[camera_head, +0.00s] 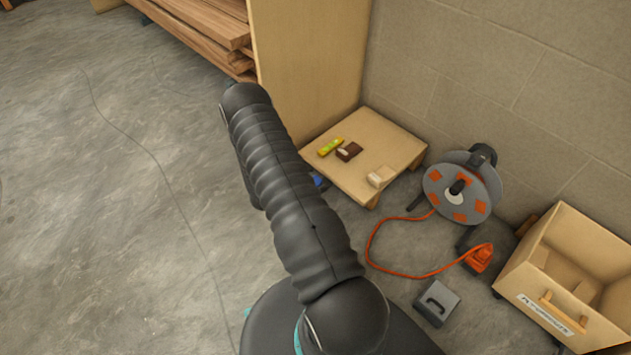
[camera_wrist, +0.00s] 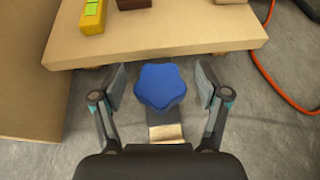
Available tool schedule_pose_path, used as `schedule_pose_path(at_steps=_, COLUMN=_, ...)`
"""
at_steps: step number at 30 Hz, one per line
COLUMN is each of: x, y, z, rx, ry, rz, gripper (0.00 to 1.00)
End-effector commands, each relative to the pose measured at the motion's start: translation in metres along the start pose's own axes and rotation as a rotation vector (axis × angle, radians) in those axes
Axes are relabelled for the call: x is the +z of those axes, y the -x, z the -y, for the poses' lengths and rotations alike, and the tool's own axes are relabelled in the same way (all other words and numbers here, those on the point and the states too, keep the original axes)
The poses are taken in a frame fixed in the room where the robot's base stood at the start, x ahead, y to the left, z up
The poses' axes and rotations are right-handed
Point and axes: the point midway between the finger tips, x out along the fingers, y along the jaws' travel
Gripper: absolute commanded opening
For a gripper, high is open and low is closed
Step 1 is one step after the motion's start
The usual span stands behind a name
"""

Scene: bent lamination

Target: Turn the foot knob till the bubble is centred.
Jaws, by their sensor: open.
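The foot knob (camera_wrist: 160,86) is blue with a lobed rim. In the wrist view it sits just off the front edge of a low wooden platform (camera_wrist: 220,27), above a metal plate (camera_wrist: 166,133). My gripper (camera_wrist: 160,88) is open, with one finger on each side of the knob and a gap on both sides. In the head view only a sliver of the knob (camera_head: 318,180) shows beside my arm. A yellow-green level (camera_head: 330,147) lies on the platform; its end also shows in the wrist view (camera_wrist: 92,17). The bubble cannot be made out.
A brown block (camera_head: 349,152) and a pale block (camera_head: 381,177) lie on the platform. A cable reel (camera_head: 462,190) with an orange cord stands to its right. A grey box (camera_head: 437,302) and a wooden crate (camera_head: 565,325) are nearer. A plywood panel (camera_head: 305,60) stands behind.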

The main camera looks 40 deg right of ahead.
Motion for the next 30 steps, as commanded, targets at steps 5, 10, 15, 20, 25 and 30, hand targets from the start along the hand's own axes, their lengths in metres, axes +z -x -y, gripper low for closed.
schedule_pose_path(at_steps=5, x=-0.0001, y=0.0002, z=0.0, rx=0.0, ry=0.0, rz=0.0, gripper=0.7)
schedule_pose_path(at_steps=10, x=-0.0001, y=0.0003, z=0.0001, rx=0.0, ry=0.0, rz=0.0, gripper=0.27)
schedule_pose_path(at_steps=15, x=-0.0001, y=0.0002, z=0.0001, rx=-0.001, ry=0.0, rz=0.0, gripper=0.14)
schedule_pose_path(at_steps=20, x=-0.001, y=-0.0002, z=-0.0002, rx=-0.016, ry=-0.008, rz=0.0, gripper=0.14)
schedule_pose_path(at_steps=25, x=-0.0029, y=-0.0009, z=-0.0006, rx=-0.072, ry=-0.034, rz=0.0, gripper=0.14)
schedule_pose_path(at_steps=30, x=-0.0042, y=-0.0015, z=-0.0018, rx=-0.175, ry=-0.084, rz=0.0, gripper=0.14)
